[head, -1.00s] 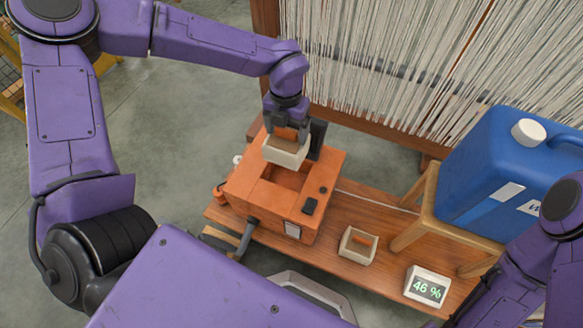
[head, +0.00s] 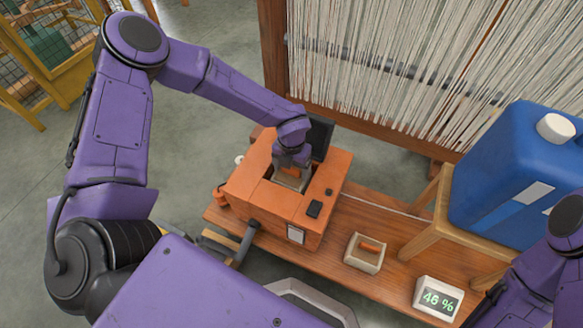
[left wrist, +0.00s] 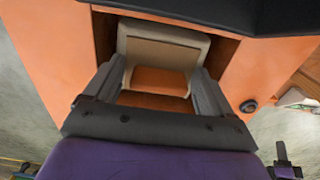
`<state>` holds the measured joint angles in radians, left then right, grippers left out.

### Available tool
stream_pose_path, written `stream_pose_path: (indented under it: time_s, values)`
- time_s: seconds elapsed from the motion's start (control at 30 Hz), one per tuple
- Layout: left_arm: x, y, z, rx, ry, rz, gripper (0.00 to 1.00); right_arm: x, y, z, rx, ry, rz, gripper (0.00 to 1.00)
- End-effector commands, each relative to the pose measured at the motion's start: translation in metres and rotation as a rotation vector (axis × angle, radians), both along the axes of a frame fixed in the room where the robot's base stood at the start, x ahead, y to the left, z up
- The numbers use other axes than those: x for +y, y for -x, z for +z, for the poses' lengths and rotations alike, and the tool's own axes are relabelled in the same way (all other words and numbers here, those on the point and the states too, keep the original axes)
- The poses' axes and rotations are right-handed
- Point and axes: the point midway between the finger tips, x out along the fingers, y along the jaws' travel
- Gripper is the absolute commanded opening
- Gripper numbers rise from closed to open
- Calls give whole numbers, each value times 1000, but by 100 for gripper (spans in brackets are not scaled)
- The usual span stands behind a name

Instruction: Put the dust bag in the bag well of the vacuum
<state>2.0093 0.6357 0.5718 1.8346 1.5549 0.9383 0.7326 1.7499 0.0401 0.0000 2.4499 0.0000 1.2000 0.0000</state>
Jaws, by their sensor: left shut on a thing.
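The orange vacuum (head: 265,205) stands on the wooden bench, its rectangular bag well open at the top and its dark lid raised at the back. My left gripper (head: 289,174) reaches down into the well from above. It is shut on the dust bag (head: 288,184), a cream, box-like piece with an orange part. In the left wrist view the dust bag (left wrist: 165,48) sits between the two grey fingers, inside the well's orange walls. Its lower part is hidden, so I cannot tell whether it touches the bottom. My right gripper is out of view.
A blue canister (head: 510,170) stands on a wooden stool at the right. A loom with pale threads (head: 400,60) stands behind.

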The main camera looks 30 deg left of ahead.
Motion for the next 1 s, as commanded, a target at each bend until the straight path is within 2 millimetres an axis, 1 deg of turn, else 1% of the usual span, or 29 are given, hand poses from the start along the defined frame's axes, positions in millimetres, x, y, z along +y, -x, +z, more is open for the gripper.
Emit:
stream_pose_path:
  time_s: [0.17,0.2,0.23,0.43,0.53,0.57,0.67,0.8,0.9,1.0]
  values:
    - [0,0,-4,1,0,0,36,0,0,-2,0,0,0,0]
    - [0,0,-3,1,0,0,94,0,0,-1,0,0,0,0]
    - [0,0,-3,1,0,0,100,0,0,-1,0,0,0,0]
    - [0,0,-2,1,0,0,100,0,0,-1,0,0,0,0]
    - [0,0,7,-1,1,0,100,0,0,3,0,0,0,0]
    - [0,0,12,-1,0,0,100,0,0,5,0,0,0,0]
    - [0,-1,37,-3,1,1,100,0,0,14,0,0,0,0]
    - [0,-1,75,-3,1,1,100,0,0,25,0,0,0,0]
    - [0,0,97,-2,1,-1,100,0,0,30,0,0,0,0]
    - [0,0,112,-1,1,0,100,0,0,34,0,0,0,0]
